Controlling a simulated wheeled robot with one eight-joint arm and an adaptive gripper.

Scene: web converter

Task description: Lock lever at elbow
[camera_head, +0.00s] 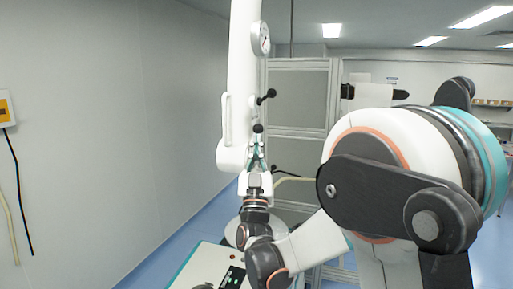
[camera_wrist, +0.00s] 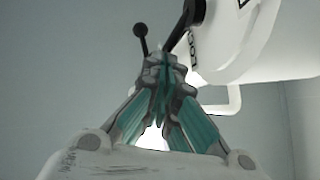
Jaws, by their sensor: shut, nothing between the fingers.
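The elbow (camera_head: 233,157) is the rounded white lower end of a hanging white arm in the head view. It also fills the upper right of the wrist view (camera_wrist: 265,50), with dark lettering that seems to begin "LOC". A dark lever (camera_wrist: 181,34) slants down from it to behind my fingertips. A thin stem with a black ball (camera_wrist: 140,30) stands left of the fingertips. In the head view one black-knobbed lever (camera_head: 267,96) sticks out to the right, and another black ball (camera_head: 258,128) sits just above my gripper (camera_head: 257,160). My gripper (camera_wrist: 164,62) points up, shut and empty; contact with the lever cannot be told.
A round gauge (camera_head: 260,39) sits higher on the white arm, and a loop handle (camera_head: 226,120) on its left side. A grey framed cabinet (camera_head: 297,110) stands behind. A white-topped unit (camera_head: 209,268) with controls is below.

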